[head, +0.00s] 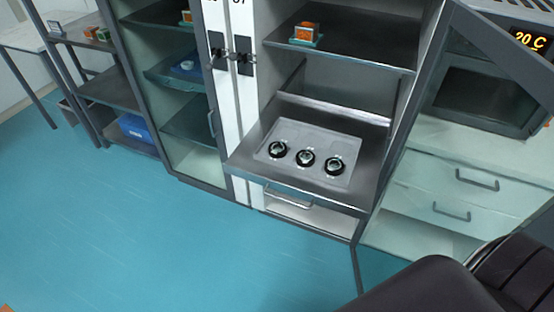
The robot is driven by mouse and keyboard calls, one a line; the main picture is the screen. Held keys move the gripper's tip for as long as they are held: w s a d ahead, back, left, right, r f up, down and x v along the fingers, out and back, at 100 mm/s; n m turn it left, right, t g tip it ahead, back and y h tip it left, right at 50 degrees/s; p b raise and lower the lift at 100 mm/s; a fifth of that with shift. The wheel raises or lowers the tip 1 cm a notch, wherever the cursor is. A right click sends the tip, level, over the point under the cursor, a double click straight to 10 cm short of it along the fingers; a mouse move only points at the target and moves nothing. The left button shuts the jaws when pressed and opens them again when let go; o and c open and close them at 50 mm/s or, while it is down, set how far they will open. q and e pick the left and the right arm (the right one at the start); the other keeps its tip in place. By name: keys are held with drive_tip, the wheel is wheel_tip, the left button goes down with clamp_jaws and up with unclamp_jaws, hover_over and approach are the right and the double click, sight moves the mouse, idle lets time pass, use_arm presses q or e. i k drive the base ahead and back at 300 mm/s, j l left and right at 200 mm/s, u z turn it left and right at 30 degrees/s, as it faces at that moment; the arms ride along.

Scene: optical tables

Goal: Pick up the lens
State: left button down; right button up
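Three round lenses in black mounts sit in a row on a grey tray (312,135): the left lens (277,149), the middle lens (305,158) and the right lens (334,166). The tray lies on a metal shelf (245,158) that juts out of an open cabinet. I cannot tell which lens the task means. Neither gripper is in view. A dark rounded shape fills the lower right corner, and no fingers show on it.
An upper shelf (340,47) above the tray holds a small orange box (306,32). The blue floor (150,240) in front is clear.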

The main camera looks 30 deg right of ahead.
sight(305, 158)
drive_tip(key=z, duration=2.7)
drive_tip(key=j+u, duration=0.35)
drive_tip(key=i+j+u, duration=0.15)
drive_tip(key=j+u, duration=0.2)
drive_tip(key=j, duration=0.15)
drive_tip(key=i+j+u, duration=0.15)
drive_tip(key=j+u, duration=0.2)
